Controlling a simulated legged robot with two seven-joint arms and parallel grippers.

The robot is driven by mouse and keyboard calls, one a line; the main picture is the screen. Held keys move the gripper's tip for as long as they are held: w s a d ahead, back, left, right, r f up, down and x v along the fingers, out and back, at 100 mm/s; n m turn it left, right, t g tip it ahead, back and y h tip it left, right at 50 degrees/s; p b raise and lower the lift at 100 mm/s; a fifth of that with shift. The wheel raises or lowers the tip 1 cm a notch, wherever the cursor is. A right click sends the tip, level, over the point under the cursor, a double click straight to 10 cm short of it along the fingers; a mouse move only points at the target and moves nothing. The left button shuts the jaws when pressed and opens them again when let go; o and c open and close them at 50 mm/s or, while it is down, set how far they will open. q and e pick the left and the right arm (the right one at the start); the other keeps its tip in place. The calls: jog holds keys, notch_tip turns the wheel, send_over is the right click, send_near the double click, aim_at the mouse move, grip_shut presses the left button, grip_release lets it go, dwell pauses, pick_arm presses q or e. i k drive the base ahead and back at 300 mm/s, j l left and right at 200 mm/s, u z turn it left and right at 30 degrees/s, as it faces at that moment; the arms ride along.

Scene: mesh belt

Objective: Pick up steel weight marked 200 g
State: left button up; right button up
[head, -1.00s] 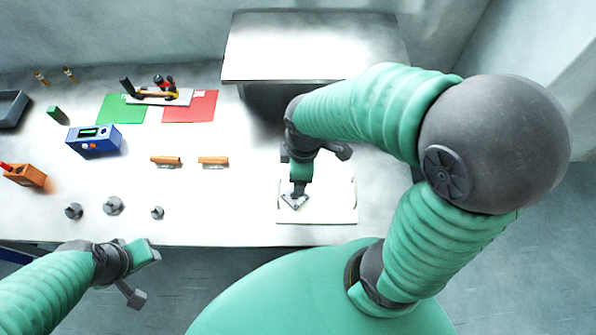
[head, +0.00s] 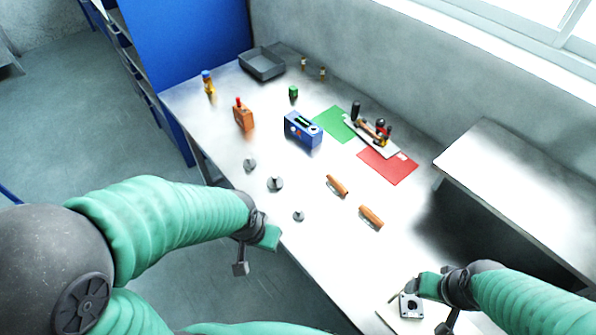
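Three grey steel weights with knobs stand in a loose row near the table's front edge: one at the far left (head: 250,165), a larger one in the middle (head: 275,184) and the smallest (head: 298,216) to the right. Their markings are too small to read, so I cannot tell which is 200 g. My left gripper (head: 268,239) is off the front edge, below the weights in the picture and apart from them; its fingers do not show clearly. My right gripper (head: 426,287) is at the lower right, against a dark-holed metal plate (head: 411,306); its grip is unclear.
A blue instrument box (head: 303,130), an orange block (head: 243,116) and two wooden-looking pieces (head: 337,186) (head: 371,217) surround the weights. Green (head: 333,122) and red (head: 387,167) mats lie behind. A raised shelf (head: 520,185) is at right. Table around the weights is clear.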

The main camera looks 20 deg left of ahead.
aim_at(248, 164)
jog(key=i+j+u, duration=0.1)
jog(key=j, duration=0.4)
jog(key=i+j+u, duration=0.15)
jog(key=j, duration=0.3)
jog(key=i+j+u, duration=0.1)
jog(key=i+j, duration=0.15)
jog(key=j, duration=0.2)
jog(key=i+j+u, duration=0.15)
jog(key=j, duration=0.25)
jog(key=i+j+u, duration=0.1)
jog(key=i+j, duration=0.2)
jog(key=j, duration=0.1)
